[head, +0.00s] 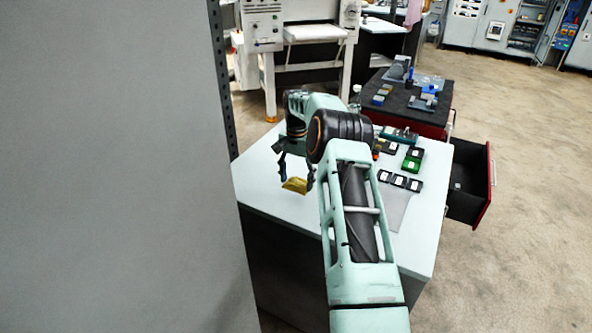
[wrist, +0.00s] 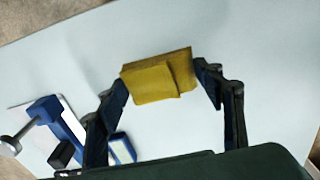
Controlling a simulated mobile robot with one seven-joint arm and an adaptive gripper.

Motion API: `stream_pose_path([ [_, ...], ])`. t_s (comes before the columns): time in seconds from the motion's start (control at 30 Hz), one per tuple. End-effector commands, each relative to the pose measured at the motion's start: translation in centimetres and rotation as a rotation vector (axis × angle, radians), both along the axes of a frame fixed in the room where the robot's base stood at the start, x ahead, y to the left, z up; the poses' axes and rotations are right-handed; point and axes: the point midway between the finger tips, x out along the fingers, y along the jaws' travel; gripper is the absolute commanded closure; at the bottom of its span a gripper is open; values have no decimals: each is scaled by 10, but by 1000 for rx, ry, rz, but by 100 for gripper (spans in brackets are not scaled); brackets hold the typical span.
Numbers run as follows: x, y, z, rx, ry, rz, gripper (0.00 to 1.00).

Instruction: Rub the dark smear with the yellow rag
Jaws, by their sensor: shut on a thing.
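The yellow rag (head: 295,185) is a folded, mustard-coloured pad, and it also shows in the wrist view (wrist: 158,80). My gripper (head: 297,172) is shut on it, with one dark finger at each side of the rag in the wrist view. The rag is over the pale table top (head: 290,207), near its left part in the head view. I cannot tell whether it touches the surface. I see no dark smear in either view; my arm and the rag hide part of the table.
Several small black and green boxes (head: 412,159) stand on the table's right side. In the wrist view a blue tool (wrist: 57,122) lies at lower left. A red-fronted drawer (head: 487,190) hangs open at right. A tall grey panel (head: 110,160) blocks the left.

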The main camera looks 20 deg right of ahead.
Motion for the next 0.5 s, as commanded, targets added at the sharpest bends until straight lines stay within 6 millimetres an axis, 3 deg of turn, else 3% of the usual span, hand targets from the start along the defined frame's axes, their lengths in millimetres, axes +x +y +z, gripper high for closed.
stream_pose_path([
  [0.23, -4, 0, 24, -2, -1, 3, 61],
  [0.5, -5, 0, 27, -1, -1, 3, 61],
])
